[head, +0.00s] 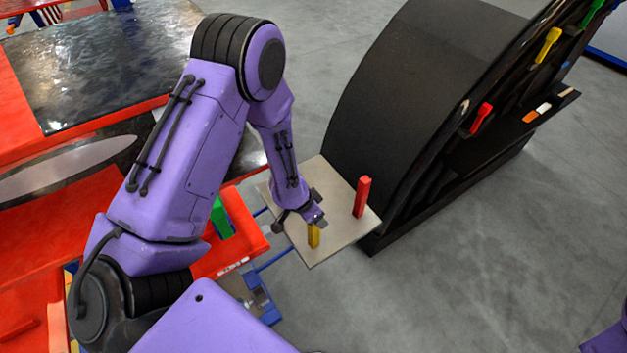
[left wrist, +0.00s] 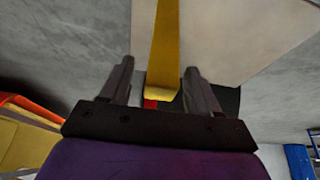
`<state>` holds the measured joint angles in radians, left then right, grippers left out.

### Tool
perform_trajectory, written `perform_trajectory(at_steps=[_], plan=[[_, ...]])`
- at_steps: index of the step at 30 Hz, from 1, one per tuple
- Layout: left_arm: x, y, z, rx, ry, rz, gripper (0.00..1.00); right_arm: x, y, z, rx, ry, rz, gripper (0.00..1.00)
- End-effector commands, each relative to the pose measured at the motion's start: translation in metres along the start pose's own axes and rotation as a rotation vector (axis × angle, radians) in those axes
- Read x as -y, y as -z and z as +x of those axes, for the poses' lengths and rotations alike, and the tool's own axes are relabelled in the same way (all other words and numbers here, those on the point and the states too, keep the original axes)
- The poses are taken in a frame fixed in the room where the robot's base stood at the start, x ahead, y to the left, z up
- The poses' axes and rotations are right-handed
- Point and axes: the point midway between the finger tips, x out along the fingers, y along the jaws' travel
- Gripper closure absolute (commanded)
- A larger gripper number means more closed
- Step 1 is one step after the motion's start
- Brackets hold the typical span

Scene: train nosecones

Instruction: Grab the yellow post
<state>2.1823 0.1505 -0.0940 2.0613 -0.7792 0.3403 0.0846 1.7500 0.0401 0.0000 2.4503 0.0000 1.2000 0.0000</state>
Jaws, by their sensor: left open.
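The yellow post (head: 313,238) stands upright on a pale square board (head: 335,240), its upper part close to my left gripper (head: 303,214). In the left wrist view the yellow post (left wrist: 165,45) runs between the two separated fingers of my left gripper (left wrist: 159,72). The fingers stand on either side of it with a gap visible on both sides. A red post (head: 361,197) stands upright on the same board, to the right of the yellow one. My right gripper is not in view.
A large black curved rack (head: 400,90) stands behind the board, with a yellow (head: 547,45) and a red handle (head: 481,118) on its side. A red table (head: 240,255) with a green block (head: 221,217) is left of the board. Grey floor is open at right.

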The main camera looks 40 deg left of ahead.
Motion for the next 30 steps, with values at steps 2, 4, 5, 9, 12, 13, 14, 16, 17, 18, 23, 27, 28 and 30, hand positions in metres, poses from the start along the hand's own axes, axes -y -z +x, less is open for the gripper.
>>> perform_trajectory(at_steps=[2, 4, 5, 9, 12, 13, 14, 16, 17, 18, 23, 27, 28, 30], plan=[[0.000, -0.001, 0.007, 0.001, 0.000, 0.000, 0.38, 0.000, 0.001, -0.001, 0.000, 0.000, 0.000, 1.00], [0.000, 0.000, 0.009, 0.000, 0.000, -0.001, 0.38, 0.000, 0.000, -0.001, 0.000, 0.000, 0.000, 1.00], [0.000, 0.000, 0.009, -0.001, 0.000, -0.001, 0.38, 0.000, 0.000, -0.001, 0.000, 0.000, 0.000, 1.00], [0.000, 0.000, 0.008, -0.001, 0.000, -0.001, 0.45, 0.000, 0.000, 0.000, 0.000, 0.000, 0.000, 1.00], [0.000, 0.000, 0.008, -0.001, 0.000, -0.001, 0.77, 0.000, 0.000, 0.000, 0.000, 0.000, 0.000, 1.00], [0.000, 0.000, 0.008, -0.001, 0.000, -0.002, 0.87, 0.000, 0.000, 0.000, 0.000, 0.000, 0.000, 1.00], [0.000, 0.000, 0.008, -0.001, 0.000, -0.002, 0.97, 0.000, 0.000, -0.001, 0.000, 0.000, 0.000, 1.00], [0.000, 0.000, 0.008, -0.001, 0.000, -0.002, 1.00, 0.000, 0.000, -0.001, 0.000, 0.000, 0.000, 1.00], [0.000, 0.000, 0.008, -0.001, 0.000, -0.002, 1.00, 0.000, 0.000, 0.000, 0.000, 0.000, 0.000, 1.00], [0.000, 0.000, 0.008, -0.002, 0.000, -0.002, 1.00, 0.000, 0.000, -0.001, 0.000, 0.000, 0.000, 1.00], [0.000, 0.000, 0.008, -0.002, 0.000, -0.002, 1.00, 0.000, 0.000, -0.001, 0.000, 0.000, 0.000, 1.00], [0.000, 0.003, 0.002, -0.002, 0.000, -0.002, 1.00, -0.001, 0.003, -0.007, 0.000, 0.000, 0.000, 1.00], [0.000, 0.004, 0.000, -0.002, 0.000, -0.002, 1.00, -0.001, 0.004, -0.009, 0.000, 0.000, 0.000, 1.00], [0.000, 0.006, -0.006, -0.002, 0.000, -0.003, 1.00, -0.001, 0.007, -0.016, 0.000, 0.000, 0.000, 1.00]])
